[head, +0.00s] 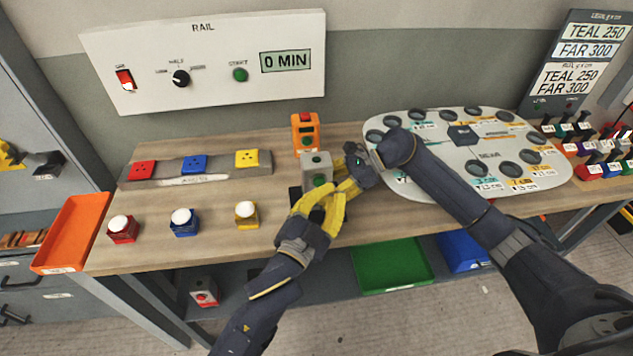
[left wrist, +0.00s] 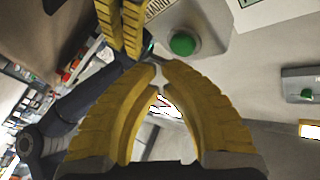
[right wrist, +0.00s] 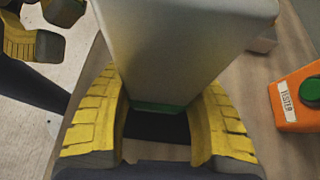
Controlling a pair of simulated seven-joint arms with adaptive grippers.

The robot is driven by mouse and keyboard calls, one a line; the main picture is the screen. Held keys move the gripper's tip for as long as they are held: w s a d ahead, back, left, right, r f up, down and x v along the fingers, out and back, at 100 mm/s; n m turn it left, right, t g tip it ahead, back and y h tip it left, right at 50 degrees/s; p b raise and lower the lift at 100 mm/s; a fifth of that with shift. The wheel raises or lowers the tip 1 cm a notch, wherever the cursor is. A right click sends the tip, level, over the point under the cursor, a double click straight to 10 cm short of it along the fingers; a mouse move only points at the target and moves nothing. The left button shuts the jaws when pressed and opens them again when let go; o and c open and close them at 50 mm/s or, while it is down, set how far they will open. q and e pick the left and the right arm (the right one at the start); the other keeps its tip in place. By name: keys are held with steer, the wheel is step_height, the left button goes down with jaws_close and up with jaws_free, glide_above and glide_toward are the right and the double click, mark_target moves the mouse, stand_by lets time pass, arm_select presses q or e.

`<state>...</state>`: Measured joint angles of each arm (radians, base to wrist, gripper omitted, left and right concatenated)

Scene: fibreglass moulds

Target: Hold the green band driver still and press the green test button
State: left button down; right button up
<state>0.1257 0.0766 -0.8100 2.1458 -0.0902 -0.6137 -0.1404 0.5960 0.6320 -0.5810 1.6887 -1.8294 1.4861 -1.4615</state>
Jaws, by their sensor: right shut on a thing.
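The grey driver (head: 318,162) stands in front of the orange tester, with a round green button (head: 319,180) on its front. The left wrist view shows this green button (left wrist: 183,43) just beyond my left fingertips. My right gripper (head: 349,176) is shut on the driver from the right; in the right wrist view the grey body (right wrist: 180,50) lies between its fingers, with a green band (right wrist: 158,107) low on it. My left gripper (head: 325,200) is in front of the driver, its fingertips drawn together and empty. Whether it touches the button cannot be told.
The orange tester (head: 305,140) stands right behind the driver and has a green button (right wrist: 312,90). A pale oval board (head: 470,150) lies to the right, under my right arm.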

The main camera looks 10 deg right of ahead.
arm_select(q)
steer(key=shift+w, duration=0.45)
steer(key=shift+w, duration=0.25)
stand_by(1.2)
steer(key=shift+w, duration=0.25)
steer(key=shift+s, duration=0.1)
stand_by(0.3)
steer(key=shift+s, duration=0.35)
steer(key=s, duration=0.6)
steer(key=shift+a, duration=0.15)
stand_by(0.4)
arm_select(e)
steer(key=o, duration=0.9)
